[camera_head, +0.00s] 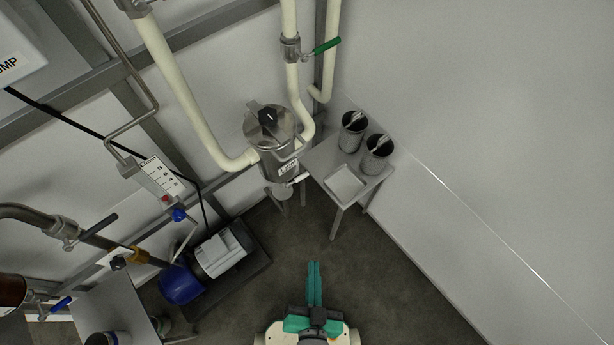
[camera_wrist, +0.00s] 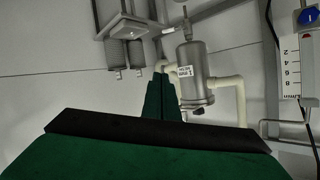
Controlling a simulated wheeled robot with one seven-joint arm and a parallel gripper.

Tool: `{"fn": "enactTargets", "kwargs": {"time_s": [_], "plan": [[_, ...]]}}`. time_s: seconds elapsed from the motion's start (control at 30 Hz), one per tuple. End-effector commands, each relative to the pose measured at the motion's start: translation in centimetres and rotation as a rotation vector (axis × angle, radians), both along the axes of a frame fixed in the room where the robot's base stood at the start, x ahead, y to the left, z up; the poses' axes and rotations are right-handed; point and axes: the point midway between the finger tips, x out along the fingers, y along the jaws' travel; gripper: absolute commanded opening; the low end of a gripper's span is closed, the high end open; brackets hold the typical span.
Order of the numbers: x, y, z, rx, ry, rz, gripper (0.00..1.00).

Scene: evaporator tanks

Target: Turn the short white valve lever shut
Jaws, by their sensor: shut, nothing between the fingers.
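The short white valve lever (camera_head: 300,178) sticks out to the right from the bottom of a steel tank (camera_head: 279,160) in the head view. In the wrist view, where the scene hangs upside down, the tank (camera_wrist: 192,72) is beyond the fingertips, and the small white lever (camera_wrist: 168,30) shows near its outlet. My gripper (camera_head: 314,264) has teal fingers closed together, with nothing between them. It is over the floor, below the tank in the picture and well apart from the lever. In the wrist view my gripper (camera_wrist: 162,80) covers part of the pipe behind.
A small grey table (camera_head: 325,160) with two dark cups (camera_head: 376,155) and a white tray (camera_head: 345,183) stands right of the tank. A blue and grey pump (camera_head: 205,265) is on the left. A green lever (camera_head: 326,46) is higher up. The floor between is clear.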

Motion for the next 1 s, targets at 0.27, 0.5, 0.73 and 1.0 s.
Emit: {"fn": "enactTargets", "kwargs": {"time_s": [0.27,0.5,0.73,1.0], "plan": [[5.5,-2.6,-12.4,0.594,0.177,-0.299,0.0],[11.2,-3.8,-19.4,1.122,0.311,-0.568,0.0],[18.0,-4.4,-21.8,1.632,0.448,-0.795,0.0],[25.5,-5.3,-19.4,2.136,0.663,-0.975,0.0]]}}
